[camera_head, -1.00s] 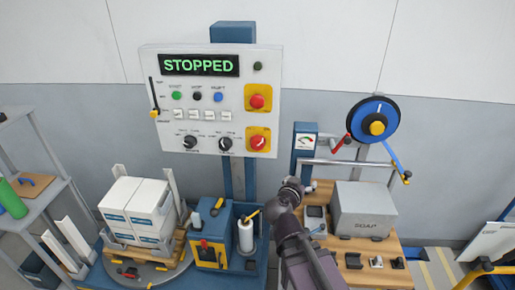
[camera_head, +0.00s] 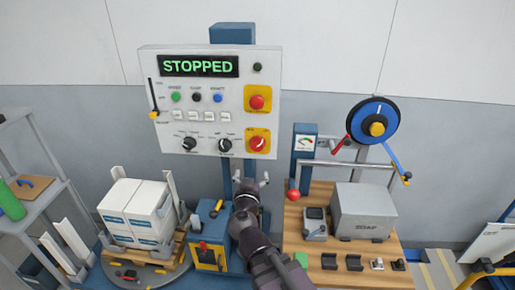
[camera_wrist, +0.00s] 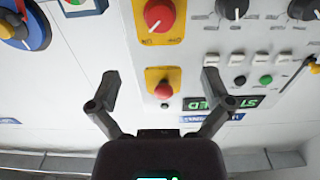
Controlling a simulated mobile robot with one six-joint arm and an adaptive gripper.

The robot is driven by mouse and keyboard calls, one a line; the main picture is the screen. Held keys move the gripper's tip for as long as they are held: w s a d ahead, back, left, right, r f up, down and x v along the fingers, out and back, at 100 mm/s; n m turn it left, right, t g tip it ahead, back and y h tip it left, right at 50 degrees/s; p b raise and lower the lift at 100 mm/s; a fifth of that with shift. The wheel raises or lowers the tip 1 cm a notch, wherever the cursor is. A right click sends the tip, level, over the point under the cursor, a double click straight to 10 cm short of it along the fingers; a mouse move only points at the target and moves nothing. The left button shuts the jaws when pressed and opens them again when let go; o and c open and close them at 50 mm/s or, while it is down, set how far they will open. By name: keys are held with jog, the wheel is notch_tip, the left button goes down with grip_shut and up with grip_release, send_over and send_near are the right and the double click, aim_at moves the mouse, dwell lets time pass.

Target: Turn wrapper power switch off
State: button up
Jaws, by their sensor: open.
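The control panel (camera_head: 180,110) has a display (camera_head: 200,66) reading STOPPED. At its lower right, a red rotary knob (camera_head: 257,143) on a yellow plate looks like the power switch; its white mark points up and right. The knob shows at the top of the upside-down wrist view (camera_wrist: 158,15). A red push button (camera_head: 257,102) on yellow sits above it on the panel, and lies between the fingers in the wrist view (camera_wrist: 162,82). My gripper (camera_head: 251,180) is open and empty, just below the panel's lower right, apart from the knob.
Two black selector knobs (camera_head: 189,144) and a slider (camera_head: 153,115) are on the panel. A blue and black hand wheel (camera_head: 372,128) is on the right. A wooden bench (camera_head: 296,228) holds a grey box (camera_head: 365,212). White cartons (camera_head: 136,212) stand on the left.

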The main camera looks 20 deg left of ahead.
aim_at(257, 147)
jog(key=x, duration=1.3)
jog(key=shift+w, duration=0.4)
jog(key=c, duration=1.1)
